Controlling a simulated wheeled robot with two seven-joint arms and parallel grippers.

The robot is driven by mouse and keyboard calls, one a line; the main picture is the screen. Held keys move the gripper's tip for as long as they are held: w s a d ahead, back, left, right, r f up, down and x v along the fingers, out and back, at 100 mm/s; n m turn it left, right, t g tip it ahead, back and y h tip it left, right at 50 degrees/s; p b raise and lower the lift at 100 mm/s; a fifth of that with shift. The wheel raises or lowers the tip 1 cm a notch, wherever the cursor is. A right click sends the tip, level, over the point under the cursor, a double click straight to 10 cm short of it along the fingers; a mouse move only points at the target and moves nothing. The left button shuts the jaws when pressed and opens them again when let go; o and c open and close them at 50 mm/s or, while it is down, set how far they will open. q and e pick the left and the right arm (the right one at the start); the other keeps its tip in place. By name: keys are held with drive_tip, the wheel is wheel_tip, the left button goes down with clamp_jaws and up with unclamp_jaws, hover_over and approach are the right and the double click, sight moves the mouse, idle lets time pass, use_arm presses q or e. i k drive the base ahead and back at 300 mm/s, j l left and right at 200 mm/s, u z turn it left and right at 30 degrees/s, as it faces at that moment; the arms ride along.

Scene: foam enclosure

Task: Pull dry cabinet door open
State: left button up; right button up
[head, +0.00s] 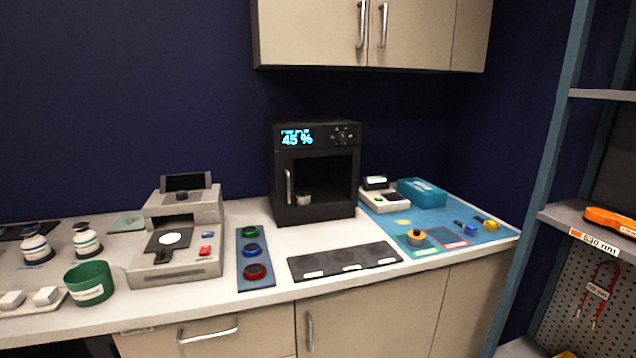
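The dry cabinet (313,215) is a black box at the back of the white counter, near the middle of the head view. Its lit display (297,137) reads 45 %. A vertical silver handle (289,187) is at the left edge of its front. The dark interior shows, with a small pale item (303,198) inside at the lower left. The door looks flush with the front, and I cannot make out its pane. Neither of my grippers is in view.
A grey instrument (178,262) and green cup (89,284) stand left. A blue strip with colored rings (254,260) and a dark tray (345,261) lie before the cabinet. A blue mat (460,222) is right. Wall cupboards (310,35) hang above; a shelf rack (542,180) stands right.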

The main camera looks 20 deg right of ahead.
sight(285, 193)
drive_tip(key=i+l+z, duration=0.1)
drive_tip(key=l, duration=0.3)
drive_tip(key=i+l+z, duration=0.1)
drive_tip(key=i+l, duration=0.15)
drive_tip(key=l, duration=0.15)
drive_tip(key=i+l+z, duration=0.1)
drive_tip(key=l, duration=0.3)
drive_tip(key=i, duration=0.05)
